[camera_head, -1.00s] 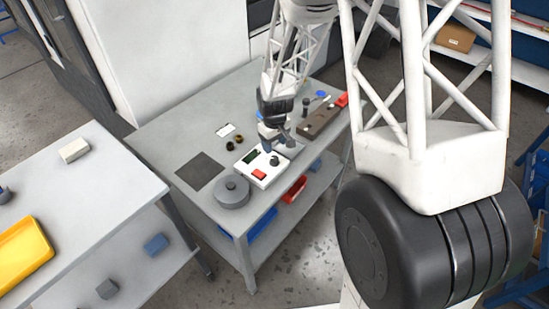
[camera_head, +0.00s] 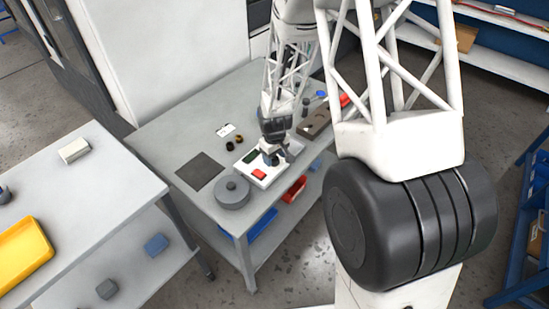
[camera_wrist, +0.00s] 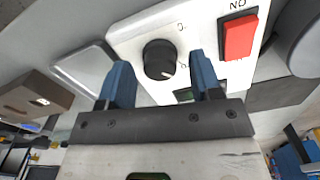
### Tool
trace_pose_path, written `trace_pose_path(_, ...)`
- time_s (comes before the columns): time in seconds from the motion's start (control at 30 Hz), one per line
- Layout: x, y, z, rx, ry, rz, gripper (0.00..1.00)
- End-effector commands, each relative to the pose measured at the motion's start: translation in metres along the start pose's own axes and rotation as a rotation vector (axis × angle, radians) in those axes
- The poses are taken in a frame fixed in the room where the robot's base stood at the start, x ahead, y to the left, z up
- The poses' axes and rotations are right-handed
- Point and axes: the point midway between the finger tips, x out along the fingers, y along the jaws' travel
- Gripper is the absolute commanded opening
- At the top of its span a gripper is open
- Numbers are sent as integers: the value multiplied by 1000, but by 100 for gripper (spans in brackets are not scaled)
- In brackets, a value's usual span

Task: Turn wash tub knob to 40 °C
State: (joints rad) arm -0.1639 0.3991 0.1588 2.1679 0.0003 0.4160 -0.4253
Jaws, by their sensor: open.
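The wash tub control box is a white panel (camera_head: 250,178) on the grey table. It has a red switch (camera_head: 259,174) and a dark display (camera_head: 250,156). In the wrist view the black round knob (camera_wrist: 159,58) with a pale pointer mark sits on the white panel (camera_wrist: 195,25), left of the red switch (camera_wrist: 240,38). My gripper (camera_head: 270,160) is over the panel. In the wrist view its two blue fingers (camera_wrist: 160,70) are open, one on each side of the knob and apart from it. The scale marks are too small to read fully.
A round grey lidded pot (camera_head: 232,192) stands left of the panel, with a dark mat (camera_head: 200,171) behind it. A brown block (camera_head: 315,125) lies to the right. Small dark parts (camera_head: 233,144) lie at the back. A red bin (camera_head: 294,189) is on the lower shelf.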

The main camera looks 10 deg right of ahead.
Motion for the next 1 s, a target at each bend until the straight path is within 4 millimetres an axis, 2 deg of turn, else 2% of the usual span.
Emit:
trace_pose_path(0.2, 9, 0, 0, 0, 0, 0, 59)
trace_pose_path(0.53, 10, 0, 0, 0, 0, 0, 59)
trace_pose_path(0.87, 10, 0, 0, 0, 0, 0, 10)
trace_pose_path(1.0, 10, 0, 0, 3, 0, 0, 10)
